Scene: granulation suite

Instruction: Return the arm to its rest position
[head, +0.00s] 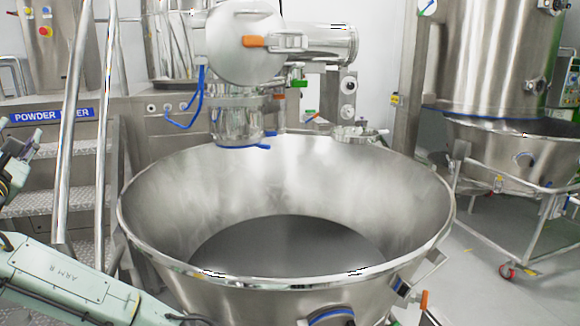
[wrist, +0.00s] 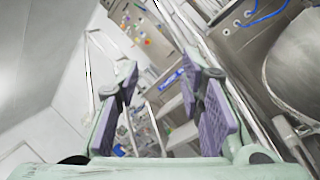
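My pale green arm (head: 70,285) reaches across the lower left of the head view. Another pale green part of it (head: 14,168) shows at the left edge, cut off by the frame. My gripper (wrist: 160,88) shows in the wrist view with its purple-padded fingers spread apart. Nothing is between the fingers, and they appear to touch nothing.
A large open steel bowl (head: 410,215) fills the middle, close to my arm; its side also shows in the wrist view (wrist: 300,65). Steps with a handrail (head: 75,120) stand at left. A steel vessel on a wheeled frame (head: 490,60) stands at right. Floor beside it is clear.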

